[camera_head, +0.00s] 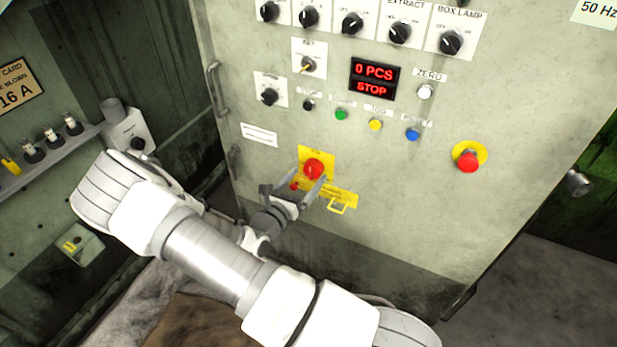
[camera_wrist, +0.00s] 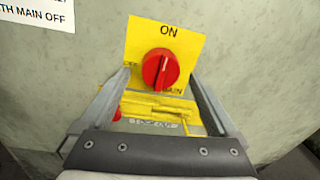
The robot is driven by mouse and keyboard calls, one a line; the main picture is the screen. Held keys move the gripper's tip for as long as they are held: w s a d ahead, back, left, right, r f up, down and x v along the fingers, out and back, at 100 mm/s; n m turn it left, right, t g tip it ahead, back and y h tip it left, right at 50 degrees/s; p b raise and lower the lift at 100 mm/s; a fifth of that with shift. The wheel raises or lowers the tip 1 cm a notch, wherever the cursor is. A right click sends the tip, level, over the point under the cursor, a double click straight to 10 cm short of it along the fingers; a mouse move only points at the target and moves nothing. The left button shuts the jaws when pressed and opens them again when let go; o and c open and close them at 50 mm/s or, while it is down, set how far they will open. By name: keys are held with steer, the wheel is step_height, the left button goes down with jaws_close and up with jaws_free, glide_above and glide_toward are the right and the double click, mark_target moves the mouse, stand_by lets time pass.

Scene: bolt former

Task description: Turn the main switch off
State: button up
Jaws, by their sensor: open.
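The main switch is a red round knob (camera_head: 313,168) on a yellow plate, low on the grey-green cabinet front. In the wrist view the knob (camera_wrist: 160,68) sits on the yellow plate (camera_wrist: 136,38) with ON at the top, and its pale pointer mark is near upright, tilted slightly right. My gripper (camera_head: 309,184) is open, with its fingers on either side of the lower part of the plate. In the wrist view my gripper (camera_wrist: 160,80) frames the knob with a gap on both sides. A yellow hasp-like piece (camera_wrist: 160,107) lies below the knob, with a small red part beside it.
A red emergency button (camera_head: 467,160) is to the right. Small coloured buttons, a key switch (camera_head: 308,64) and black selector knobs are above. The display (camera_head: 374,78) reads 0 PCS, STOP. A shelf with small parts (camera_head: 50,150) is at the left.

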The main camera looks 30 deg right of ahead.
steer(key=shift+x, duration=0.9)
steer(key=shift+c, duration=0.2)
steer(key=c, duration=1.3)
